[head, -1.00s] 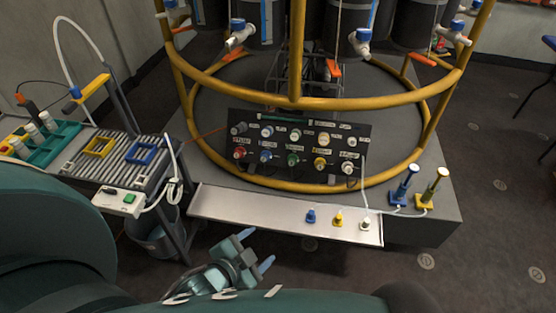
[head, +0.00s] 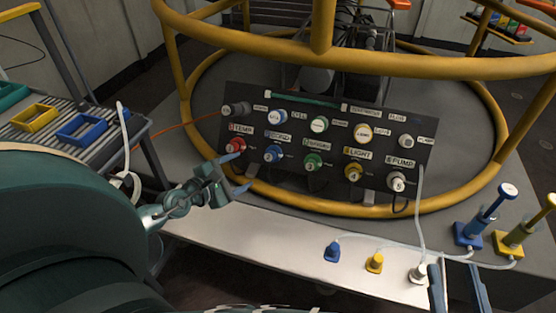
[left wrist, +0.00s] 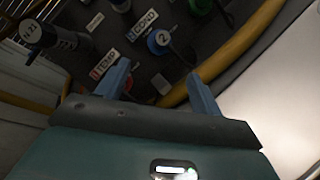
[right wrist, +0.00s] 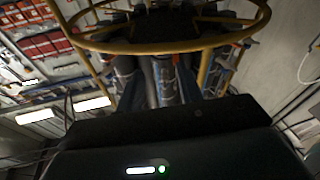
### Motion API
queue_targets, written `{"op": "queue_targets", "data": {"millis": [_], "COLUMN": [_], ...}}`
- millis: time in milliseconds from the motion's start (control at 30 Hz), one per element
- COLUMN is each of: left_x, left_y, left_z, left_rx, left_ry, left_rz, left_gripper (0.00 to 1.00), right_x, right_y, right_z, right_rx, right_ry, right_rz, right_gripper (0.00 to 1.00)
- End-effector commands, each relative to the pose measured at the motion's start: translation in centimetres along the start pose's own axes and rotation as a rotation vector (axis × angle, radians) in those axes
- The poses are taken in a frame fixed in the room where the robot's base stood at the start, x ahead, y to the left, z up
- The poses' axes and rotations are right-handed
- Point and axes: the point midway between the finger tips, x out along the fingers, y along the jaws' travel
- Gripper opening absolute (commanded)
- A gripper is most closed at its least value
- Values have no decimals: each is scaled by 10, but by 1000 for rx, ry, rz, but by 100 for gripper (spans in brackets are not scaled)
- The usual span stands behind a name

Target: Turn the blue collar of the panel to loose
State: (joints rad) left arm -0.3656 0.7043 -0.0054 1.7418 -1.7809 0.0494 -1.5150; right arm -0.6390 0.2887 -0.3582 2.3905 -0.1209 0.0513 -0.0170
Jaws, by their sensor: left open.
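The black panel (head: 330,127) carries two rows of round connectors with labels. The blue collar (head: 273,153) is in its lower row, under the COND label, between a red and a green one. In the left wrist view the blue collar (left wrist: 160,40), its cap marked 2, lies ahead of the fingers, beyond and between their tips. My left gripper (head: 237,172) is open and empty, in front of the panel's lower left and short of the collar. Blue finger-like parts, apparently of my right gripper (head: 459,288), show at the bottom right.
A yellow ring frame (head: 320,68) surrounds the panel, with a low rail below it. A pale shelf (head: 290,250) in front holds small blue, yellow and white plugs. Blue (head: 470,235) and yellow plungers with tubes stand at right. A rack table (head: 60,130) stands left.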

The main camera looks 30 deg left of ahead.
Motion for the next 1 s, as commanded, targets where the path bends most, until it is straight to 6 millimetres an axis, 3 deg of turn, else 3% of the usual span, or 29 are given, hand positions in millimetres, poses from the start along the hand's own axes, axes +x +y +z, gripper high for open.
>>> {"op": "queue_targets", "data": {"millis": [167,700,1000], "left_x": [18,115,130], "left_y": [1,-1,0], "left_z": [0,-1,0], "left_rx": [11,7,8], "left_ry": [0,-1,0], "left_rz": [3,2,-1], "left_gripper": [66,66,66], "right_x": [0,2,3], "right_y": [0,-5,-5], "right_z": [-1,3,3], "right_rx": [3,71,92], "right_ry": [5,42,44], "right_rz": [-1,-14,-18], "right_gripper": [36,36,36]}}
